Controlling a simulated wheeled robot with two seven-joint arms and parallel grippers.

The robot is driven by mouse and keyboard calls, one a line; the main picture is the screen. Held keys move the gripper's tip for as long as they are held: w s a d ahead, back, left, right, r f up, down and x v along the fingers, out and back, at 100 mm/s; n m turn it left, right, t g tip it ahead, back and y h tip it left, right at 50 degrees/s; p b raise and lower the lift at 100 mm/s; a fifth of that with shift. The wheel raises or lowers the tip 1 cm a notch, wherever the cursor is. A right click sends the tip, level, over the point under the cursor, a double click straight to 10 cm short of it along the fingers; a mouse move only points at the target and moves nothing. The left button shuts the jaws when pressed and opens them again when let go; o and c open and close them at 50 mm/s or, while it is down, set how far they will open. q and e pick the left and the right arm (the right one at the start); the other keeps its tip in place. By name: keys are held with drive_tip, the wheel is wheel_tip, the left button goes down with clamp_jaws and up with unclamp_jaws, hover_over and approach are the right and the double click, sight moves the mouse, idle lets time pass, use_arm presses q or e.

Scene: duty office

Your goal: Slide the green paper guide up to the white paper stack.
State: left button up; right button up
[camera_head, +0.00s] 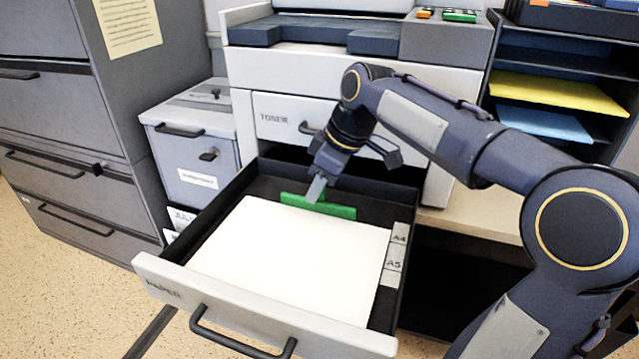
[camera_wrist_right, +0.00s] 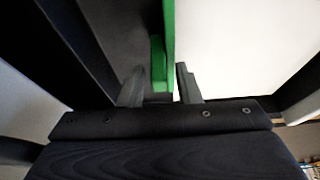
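The green paper guide (camera_head: 338,211) stands in the open paper drawer, along the far edge of the white paper stack (camera_head: 290,255). In the right wrist view the guide (camera_wrist_right: 168,40) borders the white stack (camera_wrist_right: 235,45) with no visible gap; I cannot tell whether they touch. My right gripper (camera_head: 316,188) reaches down into the drawer at the guide. In the wrist view its fingers (camera_wrist_right: 160,86) stand apart, one on each side of the guide's green part, with space showing beside it. My left gripper is out of view.
The drawer's front wall (camera_head: 255,310) and side walls surround the stack. A label strip marked A4 and A5 (camera_head: 394,256) runs along its right side. The printer body (camera_head: 345,60) and toner drawer (camera_head: 272,118) are behind. Grey cabinets (camera_head: 60,120) stand left, paper shelves (camera_head: 560,90) right.

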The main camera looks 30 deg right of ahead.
sight(333, 206)
clamp_jaws()
drive_tip(key=shift+s+a+p, duration=0.3)
drive_tip(key=shift+s+a, duration=0.3)
drive_tip(key=shift+a, duration=0.05)
drive_tip(key=shift+o, duration=1)
unclamp_jaws()
drive_tip(key=p+v, duration=0.3)
drive_tip(key=v, duration=0.4)
drive_tip(key=shift+r, duration=0.35)
drive_tip(key=shift+s+d, duration=0.15)
